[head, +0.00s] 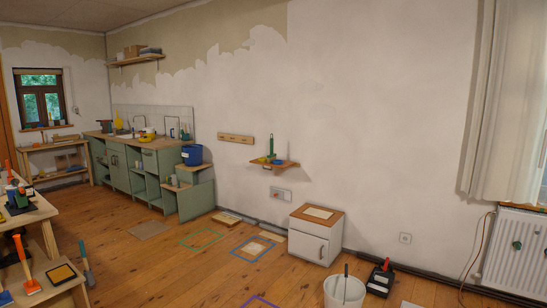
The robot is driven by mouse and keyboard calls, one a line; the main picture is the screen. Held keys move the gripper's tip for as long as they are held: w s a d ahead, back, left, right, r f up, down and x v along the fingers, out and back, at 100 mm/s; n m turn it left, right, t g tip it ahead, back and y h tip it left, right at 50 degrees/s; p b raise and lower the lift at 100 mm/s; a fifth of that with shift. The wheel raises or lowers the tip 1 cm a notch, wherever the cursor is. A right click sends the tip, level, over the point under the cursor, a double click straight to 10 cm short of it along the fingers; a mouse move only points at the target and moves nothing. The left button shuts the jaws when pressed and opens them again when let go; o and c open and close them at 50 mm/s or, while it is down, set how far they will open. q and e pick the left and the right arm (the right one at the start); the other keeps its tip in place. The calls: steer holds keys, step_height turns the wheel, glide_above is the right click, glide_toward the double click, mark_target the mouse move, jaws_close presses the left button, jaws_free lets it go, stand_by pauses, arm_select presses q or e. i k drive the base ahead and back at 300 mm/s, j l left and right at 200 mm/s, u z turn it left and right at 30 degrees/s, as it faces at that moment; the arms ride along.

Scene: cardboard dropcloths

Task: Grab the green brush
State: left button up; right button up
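A tall, narrow green item (271,147) stands upright on a small wooden wall shelf (285,167). It looks like it may be a brush, but it is too small to be sure. Yellow and blue things sit beside it on the same shelf. Another green item (22,200) shows on the wooden workbench (42,211) at the left edge; its kind cannot be told. Neither of my grippers is in the head view.
A white cabinet (313,246) with a wooden top, a white bucket (344,291) and a black tray (380,279) stand on the floor at the lower right. Green kitchen units (192,201) line the back wall. Coloured floor outlines lie in the middle, where the floor is mostly clear.

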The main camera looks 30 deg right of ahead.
mark_target(272, 156)
steer(key=i+z, duration=0.3)
steer(key=i, duration=0.75)
steer(key=i+j+z, duration=0.1)
steer(key=i+z, duration=0.2)
steer(key=i, duration=0.75)
steer(key=i+z, duration=0.15)
steer(key=i, duration=0.35)
steer(key=i+l+z, duration=0.15)
steer(key=i, duration=0.35)
steer(key=i+j+z, duration=0.15)
steer(key=i, duration=0.35)
steer(key=i+z, duration=0.2)
steer(key=i, duration=0.35)
steer(key=i+j+z, duration=0.15)
steer(key=i, duration=0.3)
steer(key=i+j+z, duration=0.15)
steer(key=i+j, duration=0.2)
steer(key=i, duration=0.15)
